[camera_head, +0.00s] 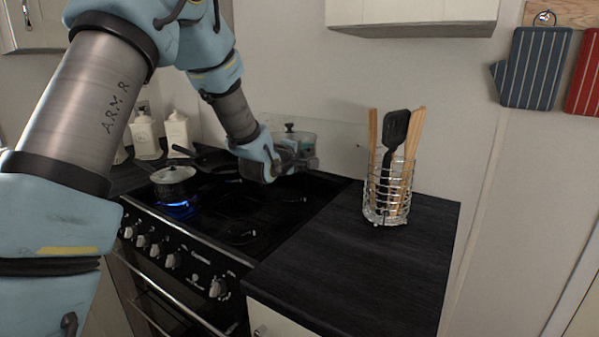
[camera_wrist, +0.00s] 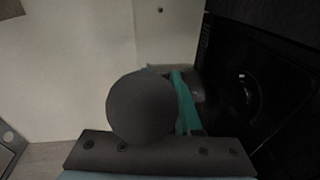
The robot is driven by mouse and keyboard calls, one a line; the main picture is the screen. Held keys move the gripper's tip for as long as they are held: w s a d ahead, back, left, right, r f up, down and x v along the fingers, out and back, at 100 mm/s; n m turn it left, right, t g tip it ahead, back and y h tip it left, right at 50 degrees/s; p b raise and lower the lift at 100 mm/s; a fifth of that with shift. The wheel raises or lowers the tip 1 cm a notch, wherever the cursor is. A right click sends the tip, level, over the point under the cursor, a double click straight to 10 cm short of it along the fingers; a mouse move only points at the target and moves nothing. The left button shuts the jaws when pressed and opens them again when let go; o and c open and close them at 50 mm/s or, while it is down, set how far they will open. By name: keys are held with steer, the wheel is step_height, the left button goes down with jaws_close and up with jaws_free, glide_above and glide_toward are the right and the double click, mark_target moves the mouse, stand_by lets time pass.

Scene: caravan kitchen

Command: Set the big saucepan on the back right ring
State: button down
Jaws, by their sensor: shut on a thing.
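The big saucepan (camera_head: 299,137), grey with a lid and a dark knob, shows behind my gripper (camera_head: 297,163) at the back right of the hob (camera_head: 262,215). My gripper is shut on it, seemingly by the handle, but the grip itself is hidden. My gripper covers the pan's lower part, so I cannot tell whether its base touches a ring. In the wrist view, a dark round shape (camera_wrist: 142,106) fills the middle, with a teal strip (camera_wrist: 184,103) beside it; I cannot tell what these are.
A smaller lidded pan (camera_head: 174,183) stands over a lit blue flame at the front left. A black frying pan (camera_head: 213,161) sits behind it. White canisters (camera_head: 146,138) stand at the back left. A wire utensil holder (camera_head: 386,203) stands on the dark worktop (camera_head: 352,270) to the right.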

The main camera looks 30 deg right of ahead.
step_height(320, 180, down, 8)
steer(key=p, duration=0.2)
steer(key=shift+f, duration=0.2)
steer(key=c, duration=0.6)
jaws_free()
steer(key=shift+a+f, duration=0.1)
steer(key=shift+f, duration=0.05)
steer(key=b+v, duration=0.4)
steer(key=v, duration=0.8)
steer(key=w+a+f+m+y, duration=0.1)
steer(key=a+y, duration=0.2)
steer(key=a, duration=0.4)
steer(key=w+a+f+m+y, duration=0.1)
steer(key=a+y, duration=0.2)
steer(key=a, duration=0.4)
steer(key=w+a+f+m+g+y, duration=0.1)
steer(key=a+y, duration=0.2)
steer(key=a, duration=0.4)
steer(key=shift+w+f+m, duration=0.1)
steer(key=shift+f+m, duration=0.2)
steer(key=shift+f, duration=0.05)
steer(key=s+a+m+g+y, duration=0.3)
steer(key=s+a+g, duration=0.3)
steer(key=s+a, duration=0.8)
steer(key=shift+a+m+g+y, duration=0.3)
steer(key=shift+a+y, duration=0.2)
steer(key=shift+a, duration=0.7)
